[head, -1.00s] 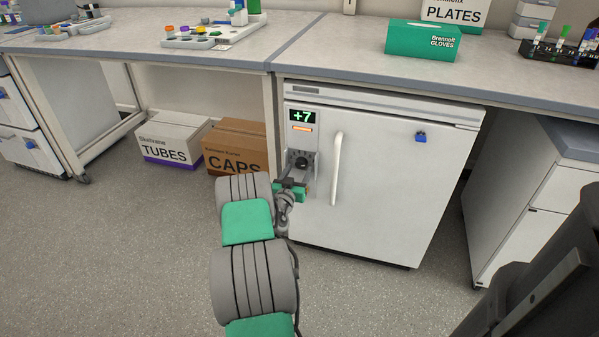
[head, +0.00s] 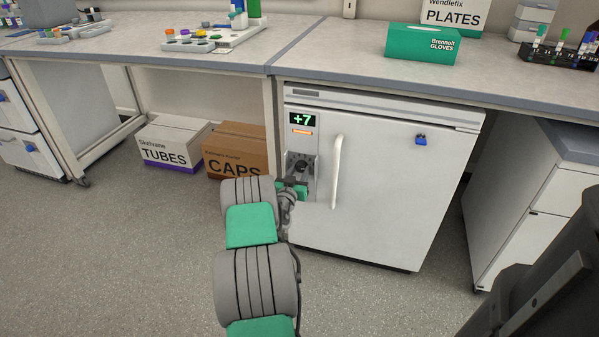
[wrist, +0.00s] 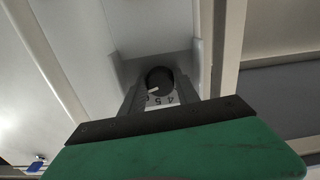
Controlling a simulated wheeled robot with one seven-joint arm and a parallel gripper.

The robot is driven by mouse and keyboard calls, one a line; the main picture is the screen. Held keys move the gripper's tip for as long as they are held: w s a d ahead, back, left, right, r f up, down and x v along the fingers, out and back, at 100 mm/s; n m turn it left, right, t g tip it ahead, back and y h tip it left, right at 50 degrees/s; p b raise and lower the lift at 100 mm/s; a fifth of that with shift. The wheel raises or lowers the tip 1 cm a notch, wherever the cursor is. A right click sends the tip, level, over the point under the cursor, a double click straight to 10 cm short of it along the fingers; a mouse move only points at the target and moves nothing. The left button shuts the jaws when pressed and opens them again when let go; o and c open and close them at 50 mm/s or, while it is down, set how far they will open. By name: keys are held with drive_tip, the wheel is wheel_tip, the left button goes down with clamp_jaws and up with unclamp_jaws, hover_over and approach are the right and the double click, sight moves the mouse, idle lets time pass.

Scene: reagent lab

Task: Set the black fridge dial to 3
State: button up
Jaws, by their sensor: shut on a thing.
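The black fridge dial (head: 300,164) is a round knob on the light panel at the left of the white fridge door. In the wrist view the dial (wrist: 160,81) shows a white pointer mark at its lower left. Printed numbers, among them 4 and 5, show below it; the others are hidden or too small to read. My gripper (head: 299,172) is at the panel, its fingers shut on the dial's sides. The fridge display (head: 302,119) reads +7 in green, with an orange bar below it.
The white door handle (head: 337,170) stands upright just right of the dial. A brown CAPS box (head: 237,145) and a white TUBES box (head: 172,143) sit on the floor to the left. The bench edge (head: 390,84) overhangs the fridge.

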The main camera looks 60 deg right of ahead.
clamp_jaws()
drive_tip(key=shift+n, duration=0.4)
drive_tip(key=n+b, duration=0.1)
drive_tip(key=n, duration=0.2)
drive_tip(key=shift+n, duration=0.3)
drive_tip(key=n, duration=0.3)
drive_tip(key=shift+s+n, duration=0.1)
drive_tip(key=shift+n, duration=0.2)
drive_tip(key=n, duration=0.3)
drive_tip(key=shift+r+n, duration=0.15)
drive_tip(key=shift+n, duration=0.15)
drive_tip(key=n+p, duration=0.1)
drive_tip(key=n, duration=0.5)
drive_tip(key=shift+r+p, duration=0.1)
drive_tip(key=shift+p, duration=0.25)
drive_tip(key=n+p, duration=0.1)
drive_tip(key=n, duration=0.5)
